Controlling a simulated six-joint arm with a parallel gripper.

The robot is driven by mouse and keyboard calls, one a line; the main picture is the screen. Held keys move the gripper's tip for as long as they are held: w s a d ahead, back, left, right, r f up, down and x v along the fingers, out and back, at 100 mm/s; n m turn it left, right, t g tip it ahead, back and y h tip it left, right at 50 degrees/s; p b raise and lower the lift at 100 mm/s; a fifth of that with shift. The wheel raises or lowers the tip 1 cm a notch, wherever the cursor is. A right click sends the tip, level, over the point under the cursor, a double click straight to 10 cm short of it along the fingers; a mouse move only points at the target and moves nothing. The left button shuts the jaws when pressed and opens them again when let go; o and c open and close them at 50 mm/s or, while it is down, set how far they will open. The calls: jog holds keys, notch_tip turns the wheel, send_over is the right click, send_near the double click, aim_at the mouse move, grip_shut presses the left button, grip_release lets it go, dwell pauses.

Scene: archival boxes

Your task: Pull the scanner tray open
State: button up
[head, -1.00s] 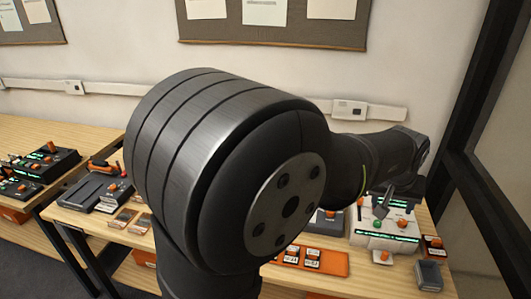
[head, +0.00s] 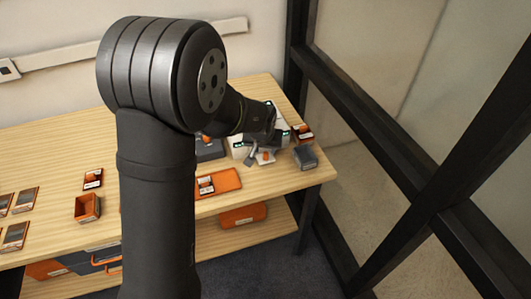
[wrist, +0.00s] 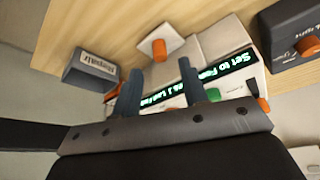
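The scanner is a white box (head: 281,140) with green-lit displays at the right end of the bench. In the wrist view its lit display strips (wrist: 225,68) show behind my fingers. A pale tray piece with an orange knob (wrist: 155,48) sticks out from its side; the knob also shows in the head view (head: 266,156). My gripper (wrist: 160,82) is open, with its two dark fingers apart and nothing seen between them. The fingers are over the scanner, and the knob lies beyond their tips. My arm hides part of the scanner in the head view.
A grey labelled bin (wrist: 92,70) stands beside the scanner, close to the bench edge. A dark device with an orange knob (wrist: 298,35) is on the other side. An orange tray (head: 218,183) lies left of the scanner. A dark-framed glass partition (head: 400,150) stands at right.

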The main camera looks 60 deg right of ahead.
aim_at(266, 154)
jog(key=shift+x, duration=2.55)
jog(key=shift+c, duration=0.2)
